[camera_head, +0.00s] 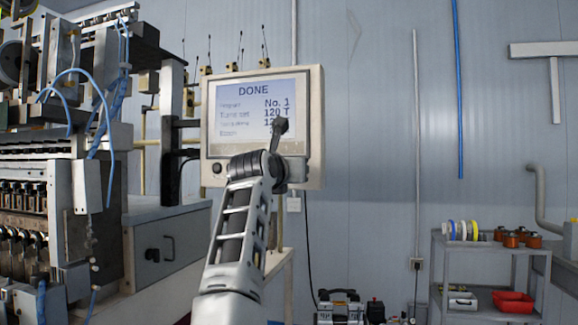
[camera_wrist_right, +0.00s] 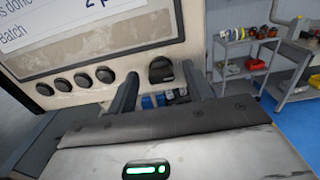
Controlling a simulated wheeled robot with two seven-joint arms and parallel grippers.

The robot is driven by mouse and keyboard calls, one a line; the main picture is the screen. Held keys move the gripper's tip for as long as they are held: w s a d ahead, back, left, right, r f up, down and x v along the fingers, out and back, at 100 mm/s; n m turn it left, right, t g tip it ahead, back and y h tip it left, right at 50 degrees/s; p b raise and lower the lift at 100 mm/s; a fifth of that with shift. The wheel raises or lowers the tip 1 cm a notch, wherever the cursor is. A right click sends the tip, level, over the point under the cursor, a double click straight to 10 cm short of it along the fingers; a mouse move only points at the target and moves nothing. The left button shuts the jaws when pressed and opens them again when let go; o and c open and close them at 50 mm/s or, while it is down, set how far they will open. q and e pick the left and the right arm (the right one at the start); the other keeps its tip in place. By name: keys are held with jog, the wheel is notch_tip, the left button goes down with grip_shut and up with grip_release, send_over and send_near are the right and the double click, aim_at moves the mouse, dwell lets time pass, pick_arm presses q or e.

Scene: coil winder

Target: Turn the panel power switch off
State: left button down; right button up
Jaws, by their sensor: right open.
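The control panel (camera_head: 313,90) is a beige box whose lit screen (camera_head: 235,137) reads DONE. In the right wrist view, the panel's lower strip has a row of round dark buttons (camera_wrist_right: 82,79) and, to their right, a larger dark switch (camera_wrist_right: 161,68). My right gripper (camera_wrist_right: 160,76) is open and empty, its two fingers on either side of this switch in the picture. I cannot tell whether they touch it or what position it is in. In the head view my right arm covers part of the panel's lower strip. My left gripper is not in view.
The winding machine (camera_head: 35,200) with blue hoses stands at the left, beside a grey cabinet (camera_head: 165,245). A grey shelf cart (camera_head: 480,245) with spools and a red bin (camera_head: 513,301) stands at the right.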

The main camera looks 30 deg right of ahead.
jog(key=c, duration=1)
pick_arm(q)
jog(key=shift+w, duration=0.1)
pick_arm(e)
jog(key=shift+n, duration=0.3)
pick_arm(q)
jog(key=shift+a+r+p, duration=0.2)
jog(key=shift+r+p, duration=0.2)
jog(key=shift+p, duration=0.85)
pick_arm(e)
jog(key=n, duration=1.7)
jog(key=shift+w+a+f, duration=0.15)
jog(key=shift+w+f, duration=0.05)
jog(key=shift+f, duration=0.05)
jog(key=shift+n, duration=0.3)
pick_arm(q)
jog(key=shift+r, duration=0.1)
pick_arm(e)
jog(key=o, duration=1)
